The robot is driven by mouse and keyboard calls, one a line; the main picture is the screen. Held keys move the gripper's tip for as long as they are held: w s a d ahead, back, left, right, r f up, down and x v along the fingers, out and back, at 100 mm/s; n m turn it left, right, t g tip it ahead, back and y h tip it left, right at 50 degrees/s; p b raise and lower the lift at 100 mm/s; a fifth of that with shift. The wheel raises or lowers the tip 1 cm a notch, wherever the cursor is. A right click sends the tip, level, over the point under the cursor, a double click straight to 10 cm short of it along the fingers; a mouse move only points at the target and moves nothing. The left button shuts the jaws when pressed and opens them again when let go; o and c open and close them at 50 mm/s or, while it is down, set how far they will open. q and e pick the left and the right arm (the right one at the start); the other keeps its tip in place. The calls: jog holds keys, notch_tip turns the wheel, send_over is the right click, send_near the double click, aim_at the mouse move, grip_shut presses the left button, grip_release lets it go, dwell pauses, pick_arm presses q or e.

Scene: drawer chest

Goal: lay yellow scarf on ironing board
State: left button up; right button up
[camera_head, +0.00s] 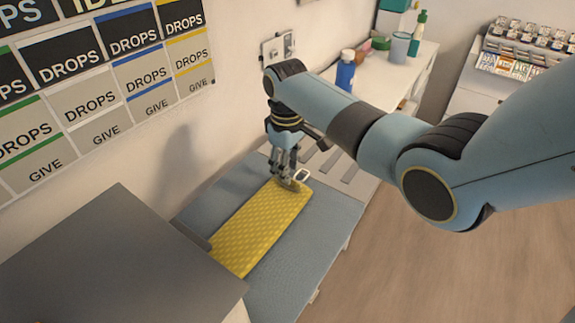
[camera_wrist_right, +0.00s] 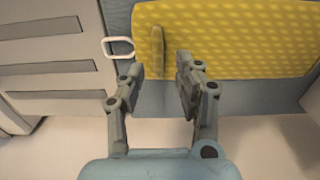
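The yellow scarf (camera_head: 258,225) lies flat and long on the blue-grey ironing board (camera_head: 325,235). It also shows in the right wrist view (camera_wrist_right: 235,45), with a narrow raised yellow strip at its near-left end. My right gripper (camera_head: 290,181) is at the far end of the scarf. In the right wrist view its two fingers (camera_wrist_right: 157,70) stand apart, with the yellow strip showing in the gap between the tips. I cannot tell whether a finger touches the strip. My left gripper is not in view.
A white ring (camera_head: 301,175) sits by the scarf's far end. A grey box top (camera_head: 110,265) covers the lower left. A counter behind holds a blue bottle (camera_head: 346,71) and a grey cup (camera_head: 399,46). A shelf of small jars (camera_head: 520,50) stands at the upper right.

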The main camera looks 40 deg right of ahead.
jog(key=shift+o, duration=0.3)
jog(key=shift+r, duration=0.1)
notch_tip(320, 180, up, 12)
dwell(0.3)
jog(key=shift+s+a+f, duration=0.1)
jog(key=shift+f, duration=0.1)
